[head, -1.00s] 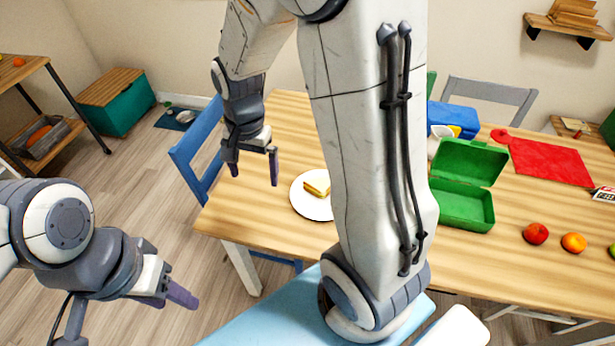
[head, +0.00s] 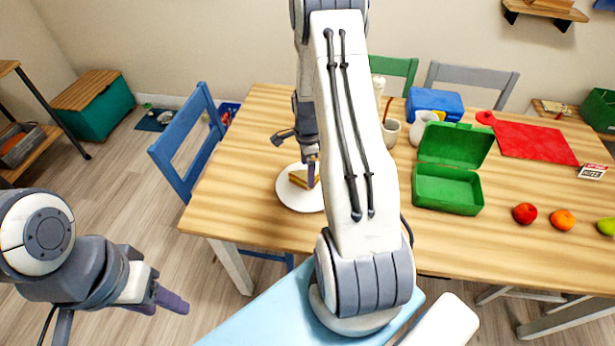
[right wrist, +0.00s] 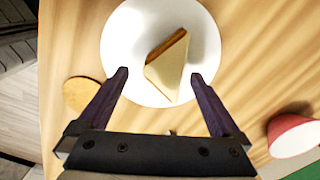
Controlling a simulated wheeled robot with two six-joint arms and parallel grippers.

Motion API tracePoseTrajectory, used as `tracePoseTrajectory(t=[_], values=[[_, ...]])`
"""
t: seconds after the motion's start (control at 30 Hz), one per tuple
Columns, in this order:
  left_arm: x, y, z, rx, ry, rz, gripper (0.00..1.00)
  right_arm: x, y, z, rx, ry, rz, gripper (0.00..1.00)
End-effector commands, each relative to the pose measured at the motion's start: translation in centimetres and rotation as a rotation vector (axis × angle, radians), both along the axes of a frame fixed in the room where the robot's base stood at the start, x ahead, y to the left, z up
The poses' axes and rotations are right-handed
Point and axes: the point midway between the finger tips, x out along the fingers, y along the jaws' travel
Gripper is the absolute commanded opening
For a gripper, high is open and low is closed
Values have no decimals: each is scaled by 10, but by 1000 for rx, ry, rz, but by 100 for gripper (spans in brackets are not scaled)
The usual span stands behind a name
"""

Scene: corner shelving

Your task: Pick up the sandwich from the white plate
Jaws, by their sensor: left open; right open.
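The sandwich (head: 299,178) is a cut triangle on the white plate (head: 296,200) near the table's left end. In the right wrist view the sandwich (right wrist: 168,68) lies on the plate (right wrist: 125,40), beyond and between the finger tips. My right gripper (head: 303,163) is open and empty above the plate; it also shows in the right wrist view (right wrist: 160,76). My right arm partly hides it in the head view. My left gripper (head: 168,297) is open and empty, off the table at lower left, well away from the plate.
An open green lunchbox (head: 447,190), cups (head: 390,132), a blue box (head: 434,104), a red board (head: 535,142) and fruit (head: 525,213) stand to the right. A blue chair (head: 187,143) is at the left edge. A round wooden item (right wrist: 82,95) lies beside the plate.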

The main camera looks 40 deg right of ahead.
Motion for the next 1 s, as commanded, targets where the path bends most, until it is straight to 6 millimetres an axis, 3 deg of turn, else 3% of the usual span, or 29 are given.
tracePoseTrajectory(t=[0.3, 0.57, 0.7, 1.0], values=[[0, 0, 11, 0, 0, 0, 50, 3, -4, -40, 1, 2, 0, 100], [0, 0, 10, 0, 0, 0, 50, 3, -4, -43, 0, 1, 0, 100], [0, 0, 10, 0, 0, 0, 50, 3, -4, -43, 0, 1, 0, 56], [0, 0, 10, 0, 0, 0, 50, 3, -4, -42, 0, 0, 0, 57]])
